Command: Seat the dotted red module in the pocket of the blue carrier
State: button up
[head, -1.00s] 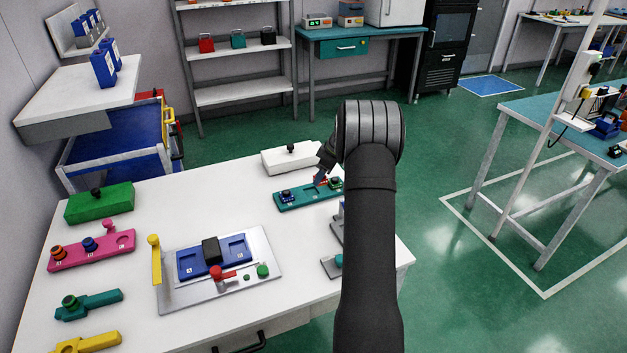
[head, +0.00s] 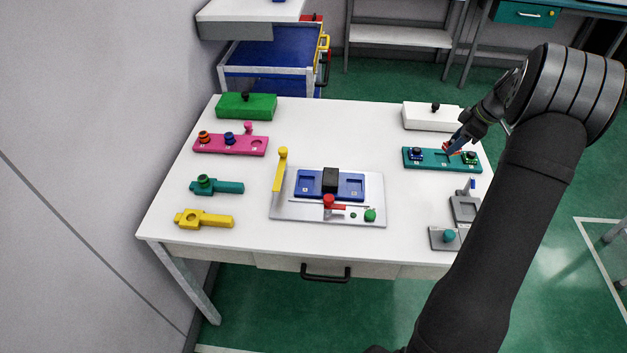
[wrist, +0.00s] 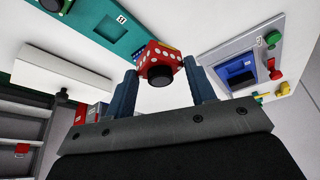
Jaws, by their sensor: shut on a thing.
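The red module with white dots (wrist: 160,58) is held between the two blue fingers of my gripper (wrist: 158,76) in the wrist view, its black knob towards the camera. In the head view my gripper (head: 453,146) is just above the teal tray at the table's back right, and the module is small and partly hidden there. The blue carrier (head: 351,193) lies on a grey plate mid-table, to the left of and nearer than my gripper. It has a pocket on each side and a black block across its middle. It also shows at upper right in the wrist view (wrist: 233,57).
The teal tray (head: 428,163) bears two dark-knobbed modules with an open space between them. The grey plate (head: 290,213) has a yellow post (head: 280,170), a red-knobbed lever (head: 329,201) and a green button (head: 370,215). A white box (head: 425,118) stands behind the tray. Grey fixtures (head: 464,209) stand at right.

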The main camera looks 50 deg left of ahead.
jog(key=s+a+n+g+h, duration=0.1)
jog(key=s+a+n+g, duration=0.1)
jog(key=s+a+n, duration=0.65)
jog(key=n+g+h, duration=0.1)
jog(key=n+h, duration=0.2)
jog(key=n, duration=0.3)
send_over(304, 185)
jog(key=w, duration=0.2)
jog(key=shift+m, duration=0.25)
notch_tip(304, 185, down, 6)
jog(key=shift+s+d+r, duration=0.1)
jog(key=shift+d+r, duration=0.05)
jog(key=shift+r, duration=0.05)
jog(key=shift+s+a+f, duration=0.15)
jog(key=shift+a+f, duration=0.1)
jog(key=shift+f, duration=1.9)
jog(key=o, duration=0.6)
jog(key=shift+f, duration=0.15)
jog(key=shift+c, duration=0.2)
jog(key=o, duration=0.4)
